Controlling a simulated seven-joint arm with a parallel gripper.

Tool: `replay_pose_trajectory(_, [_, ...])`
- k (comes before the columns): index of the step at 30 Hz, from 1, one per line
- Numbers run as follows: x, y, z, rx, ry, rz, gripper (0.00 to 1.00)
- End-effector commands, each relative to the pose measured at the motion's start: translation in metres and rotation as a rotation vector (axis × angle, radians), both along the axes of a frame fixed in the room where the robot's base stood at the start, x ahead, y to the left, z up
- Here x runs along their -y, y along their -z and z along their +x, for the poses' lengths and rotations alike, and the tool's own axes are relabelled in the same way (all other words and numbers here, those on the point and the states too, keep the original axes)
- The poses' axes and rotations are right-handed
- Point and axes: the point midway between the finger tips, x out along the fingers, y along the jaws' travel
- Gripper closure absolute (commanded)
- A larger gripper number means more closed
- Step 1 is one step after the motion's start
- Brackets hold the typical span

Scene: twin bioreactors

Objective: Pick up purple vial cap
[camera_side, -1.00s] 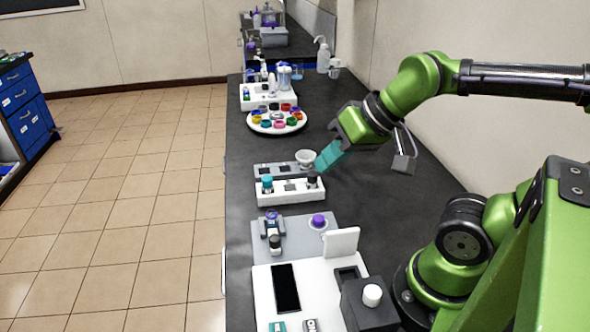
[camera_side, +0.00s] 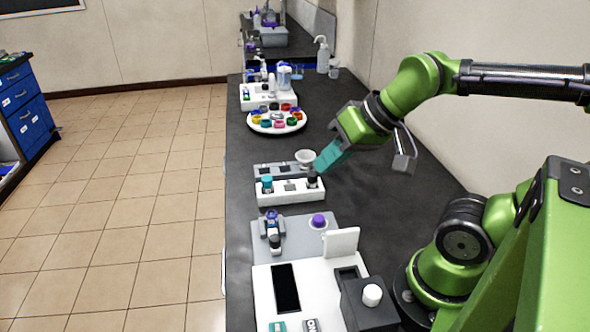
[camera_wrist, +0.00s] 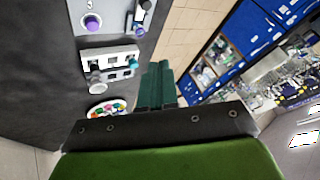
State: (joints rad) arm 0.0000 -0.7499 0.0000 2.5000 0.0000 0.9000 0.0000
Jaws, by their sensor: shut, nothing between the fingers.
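A purple cap (camera_side: 318,220) sits on a small white round base on the grey plate (camera_side: 297,248). It also shows in the wrist view (camera_wrist: 92,22), at the top left. A second purple-topped piece (camera_side: 271,214) is on a small holder at the plate's left side. Several coloured caps, some of them purple, sit on the white round tray (camera_side: 254,126) farther back. My gripper (camera_side: 323,170) has teal fingers, shut and empty, beside the right end of the white vial rack (camera_side: 290,196). In the wrist view the fingers (camera_wrist: 157,68) are together.
The rack holds a teal-capped vial (camera_side: 267,184) and a dark-capped vial (camera_side: 312,179). A white funnel-like cup (camera_side: 306,156) stands behind it. A white device with a black screen (camera_side: 285,288) is in front. The dark bench right of the rack is clear.

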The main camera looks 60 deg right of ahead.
Motion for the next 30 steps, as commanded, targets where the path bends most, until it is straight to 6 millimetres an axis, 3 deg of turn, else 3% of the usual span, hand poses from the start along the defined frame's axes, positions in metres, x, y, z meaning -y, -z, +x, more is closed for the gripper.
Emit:
replay_pose_trajectory(8, [0.0000,0.0000,0.0000,0.000,0.000,0.000,1.00])
replay_pose_trajectory(20, [0.0000,0.0000,0.0000,0.000,0.000,0.000,0.42])
replay_pose_trajectory(30, [-0.0007,0.0042,0.0011,-0.018,-0.003,0.001,0.40])
